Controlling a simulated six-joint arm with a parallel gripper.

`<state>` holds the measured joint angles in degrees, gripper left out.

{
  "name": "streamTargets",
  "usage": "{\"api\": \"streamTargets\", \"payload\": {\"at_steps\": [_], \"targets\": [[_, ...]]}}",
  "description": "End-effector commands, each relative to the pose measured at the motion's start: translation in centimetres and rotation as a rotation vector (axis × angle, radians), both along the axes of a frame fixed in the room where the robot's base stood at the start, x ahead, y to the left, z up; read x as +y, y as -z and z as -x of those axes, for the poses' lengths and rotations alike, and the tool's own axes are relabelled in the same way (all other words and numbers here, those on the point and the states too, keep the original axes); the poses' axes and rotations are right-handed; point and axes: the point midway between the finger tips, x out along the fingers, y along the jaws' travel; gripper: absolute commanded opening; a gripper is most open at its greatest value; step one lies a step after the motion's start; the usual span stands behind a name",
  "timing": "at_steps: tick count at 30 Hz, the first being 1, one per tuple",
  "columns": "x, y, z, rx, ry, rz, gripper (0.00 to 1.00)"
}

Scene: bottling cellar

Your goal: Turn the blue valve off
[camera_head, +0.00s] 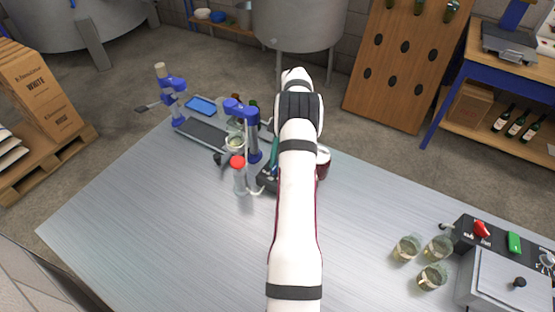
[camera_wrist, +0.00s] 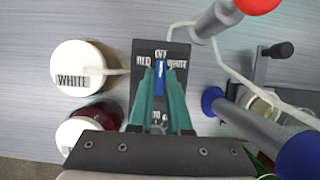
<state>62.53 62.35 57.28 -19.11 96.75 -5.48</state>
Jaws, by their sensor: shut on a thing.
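The blue valve (camera_wrist: 159,84) shows in the wrist view as a narrow blue handle on a dark plate (camera_wrist: 142,102). The plate carries the labels RED at left, OFF in the middle and WHITE at right. The handle's visible end lies just below OFF and is roughly in line with it. My gripper (camera_wrist: 161,74) has its two green fingers either side of the handle and is shut on it. The handle's lower part is hidden between the fingers. In the head view my arm covers the handle; one green finger (camera_head: 274,156) shows beside the dark plate (camera_head: 266,181).
A jar labelled WHITE (camera_wrist: 84,62) and a dark red jar (camera_wrist: 103,112) stand left of the plate in the wrist view. Glasses (camera_head: 432,277) stand at right. The front metal table (camera_head: 190,240) is clear.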

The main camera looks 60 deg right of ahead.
Motion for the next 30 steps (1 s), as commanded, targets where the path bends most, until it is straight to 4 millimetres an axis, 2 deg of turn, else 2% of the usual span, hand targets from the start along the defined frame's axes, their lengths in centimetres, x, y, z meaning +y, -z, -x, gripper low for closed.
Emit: {"api": "streamTargets", "payload": {"at_steps": [3, 4, 9, 18, 25, 30], "targets": [[0.1, 0.0, 0.0, 0.000, 0.001, -0.003, 0.00], [0.1, 0.0, 0.0, 0.001, 0.002, -0.003, 0.18], [0.1, 0.0, 0.0, 0.001, 0.002, -0.002, 0.46], [-0.2, -0.4, 0.0, -0.001, 0.001, 0.000, 0.46], [-2.1, -4.8, 0.0, -0.002, 0.004, 0.002, 0.46], [-2.8, -6.7, 0.0, 0.000, 0.002, -0.001, 0.46]]}}
